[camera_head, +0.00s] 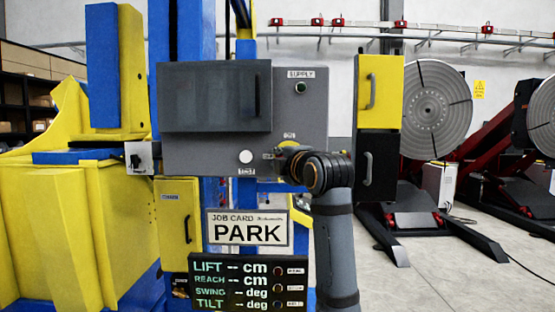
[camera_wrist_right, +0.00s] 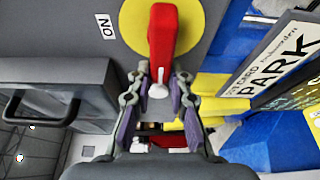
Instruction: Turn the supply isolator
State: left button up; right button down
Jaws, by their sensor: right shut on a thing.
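The supply isolator is a red handle (camera_wrist_right: 163,40) on a round yellow plate (camera_wrist_right: 190,22), on the grey control box (camera_head: 292,120). In the right wrist view the handle lies at right angles to the direction of the ON label (camera_wrist_right: 105,26). My right gripper (camera_wrist_right: 160,86) is shut on the near end of the handle. In the head view my right gripper (camera_head: 280,153) reaches the box's lower right from the right and hides most of the isolator. My left gripper is not in view.
A SUPPLY lamp (camera_head: 300,88) sits above the isolator, and a white round button (camera_head: 246,157) sits to its left. The PARK job card (camera_head: 247,231) and readout panel (camera_head: 248,283) are below. A yellow and black cabinet (camera_head: 378,125) stands close on the right.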

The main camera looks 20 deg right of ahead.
jog(key=c, duration=1.5)
grip_release()
jog(key=shift+d+r, duration=0.1)
jog(key=shift+r, duration=0.05)
jog(key=shift+c, duration=0.2)
jog(key=shift+o, duration=1.1)
jog(key=shift+w+d, duration=0.1)
jog(key=shift+o, duration=0.5)
jog(key=shift+w+d+f, duration=0.2)
jog(key=shift+s+a, duration=0.1)
jog(key=shift+s, duration=0.1)
jog(key=s+d, duration=0.1)
jog(key=s, duration=1)
jog(key=shift+s+d, duration=0.2)
jog(key=shift+s, duration=0.15)
